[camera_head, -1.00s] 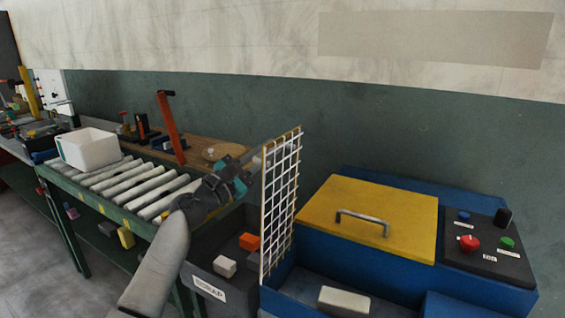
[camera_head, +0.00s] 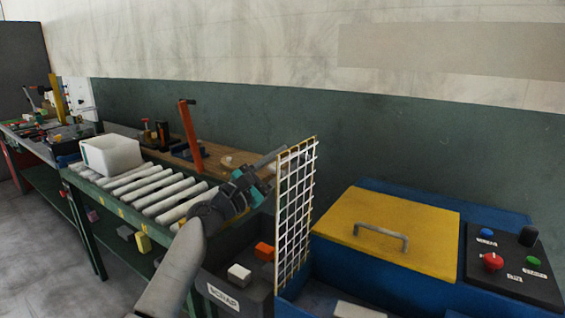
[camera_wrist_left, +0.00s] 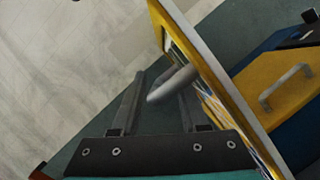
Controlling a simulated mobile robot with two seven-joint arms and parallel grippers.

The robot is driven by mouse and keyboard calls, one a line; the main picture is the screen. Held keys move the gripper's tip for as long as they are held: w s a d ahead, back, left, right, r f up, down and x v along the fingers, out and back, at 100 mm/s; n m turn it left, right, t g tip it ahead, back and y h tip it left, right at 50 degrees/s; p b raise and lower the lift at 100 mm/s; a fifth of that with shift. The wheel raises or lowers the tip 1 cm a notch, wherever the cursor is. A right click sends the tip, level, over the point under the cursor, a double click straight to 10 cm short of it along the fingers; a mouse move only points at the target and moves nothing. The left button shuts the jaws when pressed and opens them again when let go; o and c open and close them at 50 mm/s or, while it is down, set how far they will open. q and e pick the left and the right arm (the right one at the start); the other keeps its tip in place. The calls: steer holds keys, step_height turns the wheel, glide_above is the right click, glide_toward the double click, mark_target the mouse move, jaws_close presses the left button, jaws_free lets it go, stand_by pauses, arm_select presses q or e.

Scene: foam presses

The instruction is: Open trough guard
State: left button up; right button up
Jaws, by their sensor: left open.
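The trough guard (camera_head: 295,205) is a white mesh panel with a thin yellow frame. It stands upright at the left side of the blue trough (camera_head: 325,298). My left gripper (camera_head: 272,160) is open at the panel's left side, close to its upper part; the mesh partly covers its fingers. In the left wrist view the guard (camera_wrist_left: 215,85) runs diagonally along the right of the fingers (camera_wrist_left: 162,88). A pale rounded bar (camera_wrist_left: 172,84) by the guard shows between the fingers; I cannot tell whether they touch it. My right gripper is not in view.
Right of the guard are a yellow lid (camera_head: 390,235) with a grey handle and a black button panel (camera_head: 515,262). A dark scrap bin (camera_head: 232,275) with small blocks lies below my left gripper. A roller conveyor (camera_head: 150,190) with a white bin (camera_head: 112,155) stands left.

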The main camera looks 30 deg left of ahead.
arm_select(q)
steer(key=shift+s, duration=0.1)
steer(key=b+v, duration=0.1)
steer(key=v, duration=1.4)
steer(key=shift+b, duration=0.35)
